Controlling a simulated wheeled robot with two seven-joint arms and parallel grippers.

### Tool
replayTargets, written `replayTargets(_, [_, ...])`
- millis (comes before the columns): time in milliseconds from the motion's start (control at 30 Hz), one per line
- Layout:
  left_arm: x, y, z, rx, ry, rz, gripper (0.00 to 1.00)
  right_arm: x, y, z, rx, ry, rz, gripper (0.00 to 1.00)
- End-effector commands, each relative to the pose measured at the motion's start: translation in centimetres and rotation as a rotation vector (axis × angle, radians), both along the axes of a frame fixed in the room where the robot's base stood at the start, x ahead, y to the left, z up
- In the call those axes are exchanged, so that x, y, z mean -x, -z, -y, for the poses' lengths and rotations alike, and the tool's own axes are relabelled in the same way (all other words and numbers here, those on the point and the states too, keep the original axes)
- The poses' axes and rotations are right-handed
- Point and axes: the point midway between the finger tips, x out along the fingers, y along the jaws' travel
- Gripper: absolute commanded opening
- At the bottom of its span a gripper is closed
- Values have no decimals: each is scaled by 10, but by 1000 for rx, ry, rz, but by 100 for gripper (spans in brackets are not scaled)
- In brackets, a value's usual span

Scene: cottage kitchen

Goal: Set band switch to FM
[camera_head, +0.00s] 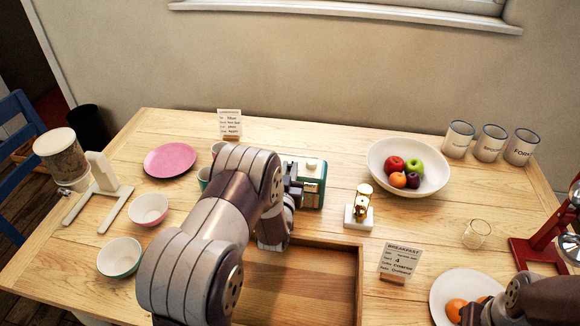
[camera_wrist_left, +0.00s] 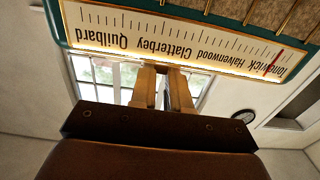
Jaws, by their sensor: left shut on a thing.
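The radio (camera_head: 312,192) stands on the table behind the tray, with a teal case and a pale top. Its dial (camera_wrist_left: 190,35) shows upside down in the left wrist view, with station names and a red needle toward the right. My left gripper (camera_head: 291,192) is at the radio's left side in the head view. In the wrist view its fingers (camera_wrist_left: 165,88) reach the dial's edge, shut on a small part between them, which I take to be the band switch. The switch's marks and setting are hidden. My right gripper (camera_head: 478,312) is partly in view at lower right, jaws unclear.
A wooden tray (camera_head: 358,285) lies in front of the radio. A small brass item on a white base (camera_head: 359,208) and a fruit bowl (camera_head: 437,183) stand to its right. A pink plate (camera_head: 170,160) and bowls (camera_head: 148,209) are left. A plate with oranges (camera_head: 440,291) is near my right arm.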

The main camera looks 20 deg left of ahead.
Motion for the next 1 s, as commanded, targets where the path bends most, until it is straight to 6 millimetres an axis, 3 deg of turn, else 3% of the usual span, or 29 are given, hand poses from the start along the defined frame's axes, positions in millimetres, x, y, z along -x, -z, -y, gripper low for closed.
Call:
replayTargets(67, [0, 0, 0, 0, 0, 1, 0, 0, 0, 0, 0, 0, 0, 43])
replayTargets(100, [0, 0, 0, 0, 0, 1, 29, 0, 0, 0, 0, 0, 0, 43])
replayTargets(133, [0, 0, 0, 0, 0, 1, 39, 0, 0, 0, 0, 0, 0, 43])
replayTargets(167, [0, 0, 0, 0, 0, 1, 43, 0, 0, 0, 0, 0, 0, 43])
replayTargets(433, [1, 0, 0, 0, 0, 1, 43, 0, 0, 0, 0, 0, 0, 43])
replayTargets(533, [10, 0, 3, 0, 0, 1, 43, 0, 1, 0, 0, 0, 0, 43])
replayTargets(800, [79, 1, 21, -1, 1, -1, 43, 0, 4, 0, 0, 0, 0, 43])
replayTargets(1000, [115, 0, 30, 0, 1, 0, 43, 0, 6, 0, 0, 0, 0, 43])
